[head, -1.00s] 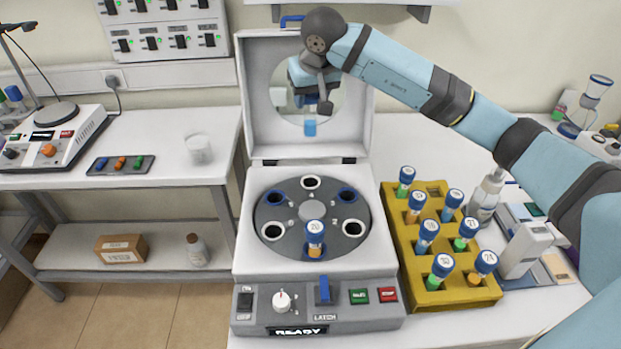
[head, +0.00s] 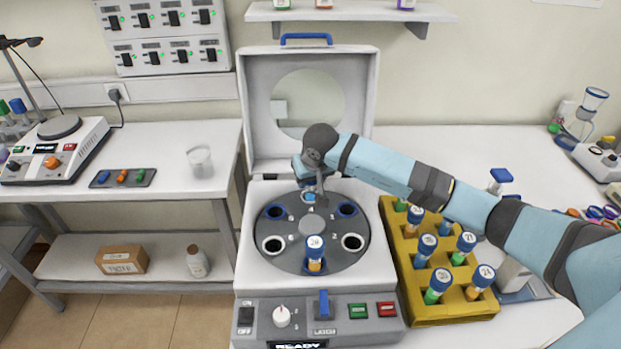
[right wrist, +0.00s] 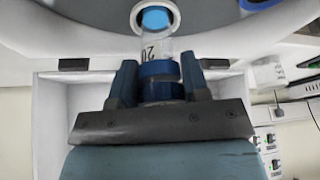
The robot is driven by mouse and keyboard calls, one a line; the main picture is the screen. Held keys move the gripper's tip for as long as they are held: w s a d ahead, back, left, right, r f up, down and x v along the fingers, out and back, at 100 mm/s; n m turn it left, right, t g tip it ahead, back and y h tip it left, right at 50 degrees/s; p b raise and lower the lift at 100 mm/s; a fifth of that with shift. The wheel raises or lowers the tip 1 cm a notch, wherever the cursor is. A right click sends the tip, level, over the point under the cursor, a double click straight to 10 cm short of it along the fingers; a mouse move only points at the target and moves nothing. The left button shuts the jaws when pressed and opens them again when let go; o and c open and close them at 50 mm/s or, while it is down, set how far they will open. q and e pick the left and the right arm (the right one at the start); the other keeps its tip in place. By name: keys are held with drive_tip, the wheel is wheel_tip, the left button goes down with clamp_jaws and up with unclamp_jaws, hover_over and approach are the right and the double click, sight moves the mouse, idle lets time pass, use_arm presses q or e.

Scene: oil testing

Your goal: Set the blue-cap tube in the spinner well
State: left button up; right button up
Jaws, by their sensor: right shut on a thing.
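The spinner (head: 250,228) stands open, lid up, with a grey rotor (head: 312,262) of white-rimmed and blue-rimmed wells. My right gripper (head: 311,188) is over the rotor's back well, shut on a blue-cap tube with light blue liquid (head: 309,197). In the right wrist view, its fingers (right wrist: 160,82) clasp the blue cap (right wrist: 160,68), and the clear tube (right wrist: 155,47) points at the white-rimmed well. I cannot tell how deep its tip is. Another blue-cap tube with orange liquid (head: 315,253) stands in the front well. My left gripper is not in view.
A yellow rack (head: 456,310) with several blue-cap tubes stands right of the spinner, under my right arm. The raised lid (head: 257,110) is close behind the gripper. A side table at left holds a hotplate (head: 58,150) and a glass beaker (head: 200,160).

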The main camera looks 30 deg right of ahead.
drive_tip(key=shift+f, duration=0.35)
drive_tip(key=shift+f+b, duration=0.15)
drive_tip(key=shift+b, duration=0.15)
drive_tip(key=o, duration=0.9)
drive_tip(key=shift+o, duration=0.2)
